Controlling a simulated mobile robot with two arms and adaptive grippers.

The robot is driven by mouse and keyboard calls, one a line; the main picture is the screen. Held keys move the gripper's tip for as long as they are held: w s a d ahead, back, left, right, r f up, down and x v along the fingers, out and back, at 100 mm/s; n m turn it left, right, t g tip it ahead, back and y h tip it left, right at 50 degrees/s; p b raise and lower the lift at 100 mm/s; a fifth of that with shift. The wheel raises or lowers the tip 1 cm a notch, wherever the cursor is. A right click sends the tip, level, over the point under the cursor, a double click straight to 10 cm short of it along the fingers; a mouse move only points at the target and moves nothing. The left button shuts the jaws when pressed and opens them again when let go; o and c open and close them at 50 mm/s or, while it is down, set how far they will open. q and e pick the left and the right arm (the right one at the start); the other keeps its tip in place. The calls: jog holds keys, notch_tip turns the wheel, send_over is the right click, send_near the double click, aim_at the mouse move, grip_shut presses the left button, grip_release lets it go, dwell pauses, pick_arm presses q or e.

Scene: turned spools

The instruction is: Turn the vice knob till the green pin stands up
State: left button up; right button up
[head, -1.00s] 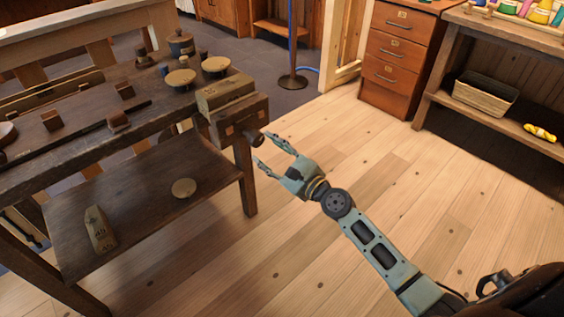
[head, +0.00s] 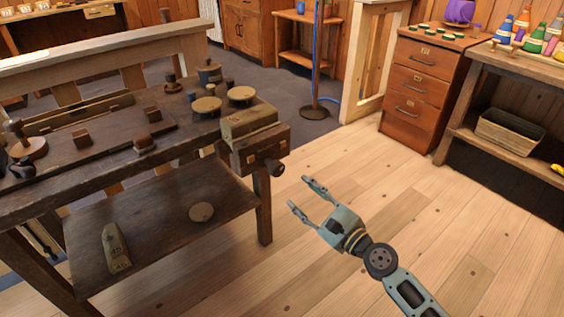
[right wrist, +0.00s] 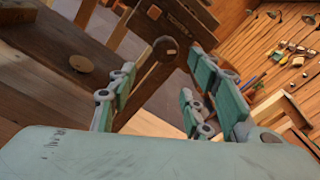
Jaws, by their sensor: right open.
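The wooden vice (head: 250,120) is on the right end of the dark workbench. Its dark round knob (head: 274,167) sticks out from the front jaw. The knob also shows in the right wrist view (right wrist: 165,48), near the top, between my fingers in the picture. I cannot make out a green pin on the vice in either view. My right gripper (head: 298,192) is open and empty, to the lower right of the knob, pointing towards the bench and apart from the knob. My left gripper is not in view.
The bench top holds round discs (head: 207,105), small blocks and a dark pot (head: 210,74). Its lower shelf (head: 165,225) carries a disc and a wedge block. A drawer cabinet (head: 420,80) stands at the back right. The plank floor right of the bench is clear.

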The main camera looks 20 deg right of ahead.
aim_at(281, 170)
jog(key=w+n+b, duration=0.1)
jog(key=w+n, duration=0.1)
jog(key=n, duration=0.9)
jog(key=w+n+b, duration=0.1)
jog(key=w+n, duration=0.1)
jog(key=n, duration=1)
jog(key=w+n+b, duration=0.1)
jog(key=n, duration=1.1)
jog(key=shift+w+a+r, duration=0.35)
jog(key=shift+w+r, duration=0.05)
jog(key=b+x, duration=0.1)
jog(key=x, duration=0.5)
jog(key=shift+w+a, duration=0.2)
jog(key=shift+w, duration=0.3)
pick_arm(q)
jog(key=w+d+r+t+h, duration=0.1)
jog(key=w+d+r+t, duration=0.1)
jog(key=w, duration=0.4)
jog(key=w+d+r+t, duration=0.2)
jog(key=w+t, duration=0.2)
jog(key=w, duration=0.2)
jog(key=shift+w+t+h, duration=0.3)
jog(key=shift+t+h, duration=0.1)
